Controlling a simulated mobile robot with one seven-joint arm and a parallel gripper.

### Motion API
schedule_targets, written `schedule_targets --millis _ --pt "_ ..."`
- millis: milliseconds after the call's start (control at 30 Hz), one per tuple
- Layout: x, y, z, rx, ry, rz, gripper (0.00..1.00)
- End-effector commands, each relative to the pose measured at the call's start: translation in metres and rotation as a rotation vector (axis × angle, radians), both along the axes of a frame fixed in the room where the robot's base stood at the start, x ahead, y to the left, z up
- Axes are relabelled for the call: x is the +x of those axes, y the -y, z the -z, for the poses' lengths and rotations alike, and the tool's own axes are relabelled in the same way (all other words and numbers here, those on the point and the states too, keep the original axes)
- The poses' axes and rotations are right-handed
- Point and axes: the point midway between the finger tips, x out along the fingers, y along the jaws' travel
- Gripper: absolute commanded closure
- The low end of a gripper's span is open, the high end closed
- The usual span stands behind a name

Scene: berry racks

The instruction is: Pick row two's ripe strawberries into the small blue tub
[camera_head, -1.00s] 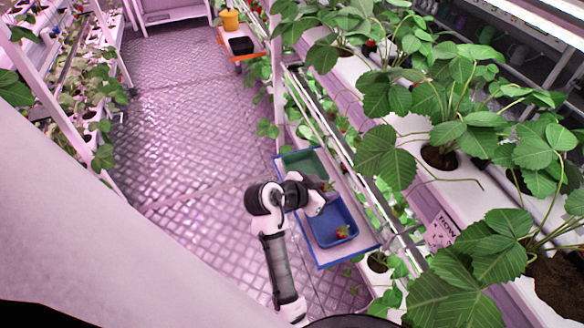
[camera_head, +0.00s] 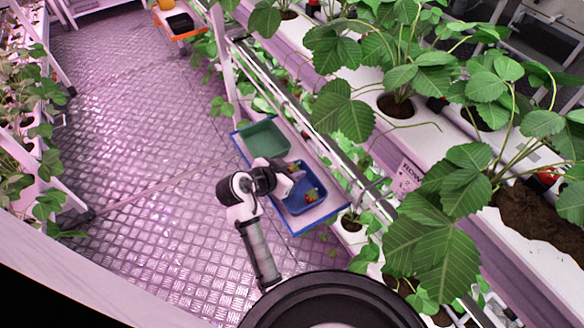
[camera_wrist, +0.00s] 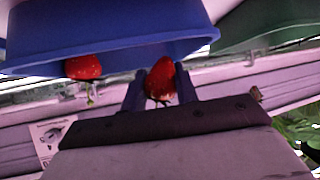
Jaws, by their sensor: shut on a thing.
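The small blue tub (camera_head: 306,207) stands on a blue-edged shelf beside the plant rack, with one red strawberry (camera_head: 311,195) inside. My gripper (camera_head: 295,170) is over the tub's end nearest the green tub, shut on a second red strawberry (camera_wrist: 159,82). In the wrist view my gripper (camera_wrist: 160,92) has a dark finger on each side of that berry, and the blue tub (camera_wrist: 110,40) shows close behind it. The loose strawberry (camera_wrist: 83,67) is to the left there. I cannot tell whether the held berry touches the tub.
A green tub (camera_head: 265,137) sits on the same shelf. A row sign (camera_head: 409,178) is on the white planter at right. A red berry (camera_head: 547,177) hangs among leaves at far right. An orange-edged shelf (camera_head: 183,35) holds a black tub. The floor at left is clear.

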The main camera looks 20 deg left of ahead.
Motion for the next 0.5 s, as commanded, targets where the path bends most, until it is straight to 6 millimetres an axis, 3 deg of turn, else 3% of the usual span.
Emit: schedule_targets --millis 433,500 --pt "0.0000 0.0001 -0.0006 0.000 0.000 0.000 0.78" --pt "0.0000 0.0001 -0.0006 0.000 0.000 0.000 0.61"
